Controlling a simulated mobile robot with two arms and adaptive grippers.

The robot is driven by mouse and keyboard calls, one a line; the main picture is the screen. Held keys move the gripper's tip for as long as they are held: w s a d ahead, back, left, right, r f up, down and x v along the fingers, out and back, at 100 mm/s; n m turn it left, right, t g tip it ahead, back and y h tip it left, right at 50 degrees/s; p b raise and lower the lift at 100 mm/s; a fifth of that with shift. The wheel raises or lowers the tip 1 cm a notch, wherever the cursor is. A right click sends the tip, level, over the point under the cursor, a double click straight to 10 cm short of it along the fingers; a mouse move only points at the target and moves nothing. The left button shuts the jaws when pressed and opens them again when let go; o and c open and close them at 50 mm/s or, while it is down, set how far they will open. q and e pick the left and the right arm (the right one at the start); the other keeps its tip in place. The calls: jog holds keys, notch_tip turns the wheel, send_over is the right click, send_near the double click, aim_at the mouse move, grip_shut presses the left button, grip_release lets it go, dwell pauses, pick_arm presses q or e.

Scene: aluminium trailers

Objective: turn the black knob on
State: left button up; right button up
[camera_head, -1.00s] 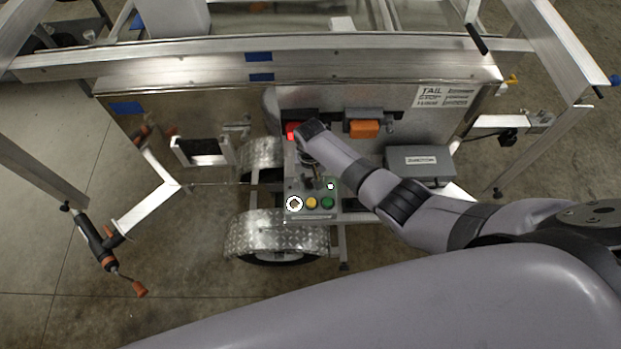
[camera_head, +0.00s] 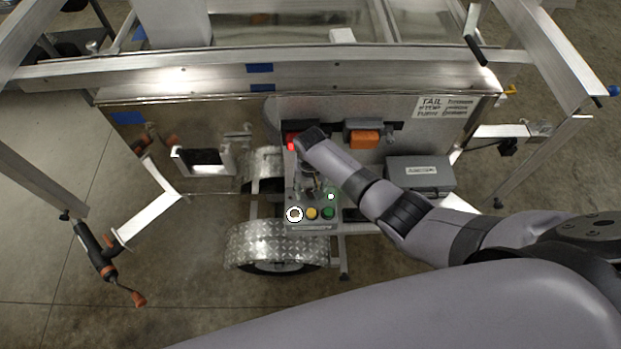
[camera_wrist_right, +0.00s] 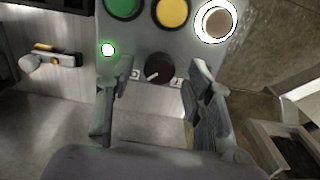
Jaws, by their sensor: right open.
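The black knob (camera_wrist_right: 158,69) is on the grey control box (camera_wrist_right: 138,38), with a pale pointer line slanting across it and small labels on either side. In the right wrist view my right gripper (camera_wrist_right: 160,75) is open, with one finger on each side of the knob; I cannot tell whether the fingers touch it. In the head view my right gripper (camera_head: 312,185) is over the box (camera_head: 313,226) and mostly hidden under my right wrist, and the knob is hidden there. My left gripper is not in view.
The box also carries a green button (camera_wrist_right: 122,6), a yellow button (camera_wrist_right: 172,12), a white-ringed button (camera_wrist_right: 215,21) and a lit green lamp (camera_wrist_right: 108,49). A red light (camera_head: 292,146) glows behind. A diamond-plate fender (camera_head: 270,243) is below, and a grey case (camera_head: 420,174) stands right.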

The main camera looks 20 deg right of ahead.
aim_at(311, 192)
notch_tip(311, 192, up, 11)
jog(key=shift+r, duration=0.15)
dwell(0.6)
